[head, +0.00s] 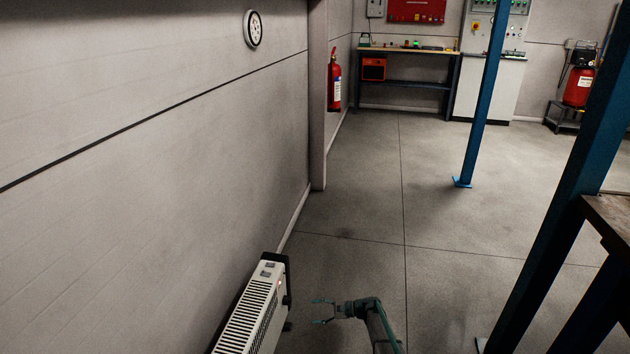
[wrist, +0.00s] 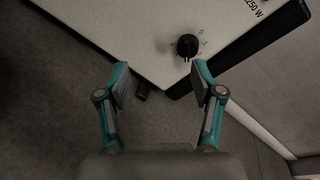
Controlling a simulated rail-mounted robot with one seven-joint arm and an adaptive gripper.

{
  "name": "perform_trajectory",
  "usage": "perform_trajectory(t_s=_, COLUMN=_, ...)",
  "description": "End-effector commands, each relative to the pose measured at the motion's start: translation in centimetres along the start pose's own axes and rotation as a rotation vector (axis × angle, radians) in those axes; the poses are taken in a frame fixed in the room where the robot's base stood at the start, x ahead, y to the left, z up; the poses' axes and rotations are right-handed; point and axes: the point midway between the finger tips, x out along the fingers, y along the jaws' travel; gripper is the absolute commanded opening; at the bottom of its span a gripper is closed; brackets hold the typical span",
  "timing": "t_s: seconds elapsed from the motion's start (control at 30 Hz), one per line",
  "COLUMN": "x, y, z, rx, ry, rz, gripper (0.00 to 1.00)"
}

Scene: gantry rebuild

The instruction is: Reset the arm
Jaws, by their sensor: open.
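My gripper (head: 322,311) is open and empty at the lower middle of the head view, just right of a white heater (head: 247,318). In the wrist view my gripper (wrist: 158,85) has its two teal-edged fingers spread apart. Beyond the fingers, the heater's pale end panel (wrist: 150,35) carries a black dial knob (wrist: 188,45) and part of a printed label ending in "250 W". The right fingertip appears near the knob in the picture; I cannot tell whether it touches anything.
A blue post (head: 483,100) stands on the floor, and a thicker blue post (head: 565,200) and a table edge (head: 610,215) are at right. A fire extinguisher (head: 335,82) hangs on the wall. A workbench (head: 405,50) stands at the back. The middle floor (head: 400,190) is clear.

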Motion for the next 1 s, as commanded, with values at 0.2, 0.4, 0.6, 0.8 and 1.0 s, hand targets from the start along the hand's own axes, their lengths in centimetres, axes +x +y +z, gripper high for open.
perform_trajectory(t_s=0.2, x=-3.3, y=7.6, z=12.1, rx=-0.245, ry=0.184, rz=0.365, gripper=0.67)
perform_trajectory(t_s=0.4, x=-9.4, y=13.9, z=20.2, rx=-0.489, ry=0.348, rz=0.726, gripper=0.67)
perform_trajectory(t_s=0.6, x=-14.9, y=17.2, z=25.2, rx=-0.657, ry=0.449, rz=0.990, gripper=0.67)
perform_trajectory(t_s=0.8, x=-19.4, y=19.1, z=29.2, rx=-0.771, ry=0.517, rz=1.183, gripper=0.67)
perform_trajectory(t_s=1.0, x=-22.1, y=21.1, z=31.0, rx=-0.817, ry=0.529, rz=1.319, gripper=0.67)
